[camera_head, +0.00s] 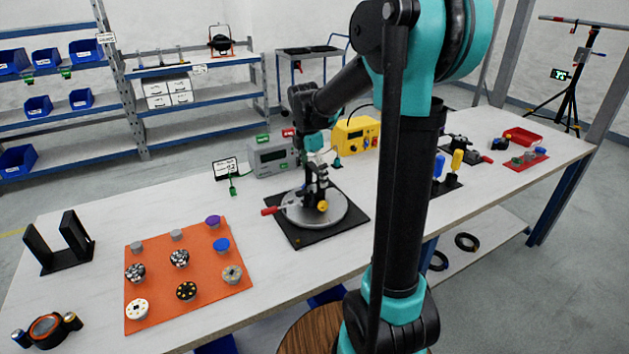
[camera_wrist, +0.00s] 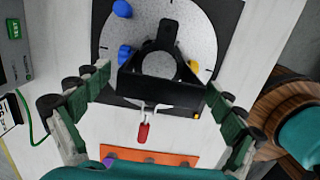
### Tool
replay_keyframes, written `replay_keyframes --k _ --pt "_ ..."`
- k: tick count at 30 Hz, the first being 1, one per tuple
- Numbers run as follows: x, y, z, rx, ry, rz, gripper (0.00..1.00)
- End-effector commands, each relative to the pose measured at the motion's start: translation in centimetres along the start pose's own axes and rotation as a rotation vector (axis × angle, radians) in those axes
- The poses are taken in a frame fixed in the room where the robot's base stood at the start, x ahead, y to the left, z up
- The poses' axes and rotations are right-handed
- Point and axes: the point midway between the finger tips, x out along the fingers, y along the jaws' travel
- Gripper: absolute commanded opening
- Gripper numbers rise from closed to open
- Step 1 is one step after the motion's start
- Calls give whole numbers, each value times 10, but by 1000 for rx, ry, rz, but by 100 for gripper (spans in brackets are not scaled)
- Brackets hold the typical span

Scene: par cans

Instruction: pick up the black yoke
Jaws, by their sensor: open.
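In the wrist view, a black frame with a ring-shaped opening, which looks like the black yoke (camera_wrist: 160,92), is on a round grey plate (camera_wrist: 196,28). Blue and yellow knobs show beside it. In the head view the black part (camera_head: 317,188) stands upright on the plate (camera_head: 338,212), partly hidden by my gripper. My gripper (camera_wrist: 157,82) is open, its two fingers on either side of the frame and apart from each other. I cannot tell whether they touch it. A red-handled clamp (camera_wrist: 143,132) sits at the plate's near edge.
An orange mat (camera_head: 160,322) with several round parts lies left of the plate. A black U-shaped bracket (camera_head: 40,262) stands at the far left. A grey box (camera_head: 272,157) and a yellow box (camera_head: 355,136) stand behind. Bare tabletop lies between the mat and plate.

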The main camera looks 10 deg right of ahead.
Motion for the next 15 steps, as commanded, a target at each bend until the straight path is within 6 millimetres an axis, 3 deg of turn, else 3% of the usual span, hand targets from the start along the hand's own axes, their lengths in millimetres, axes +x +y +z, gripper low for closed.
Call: replay_keyframes --k 4,11,15 --pt "11 0 0 0 0 0 95" --pt "11 0 0 0 0 0 95" --pt "11 0 0 0 0 0 78"
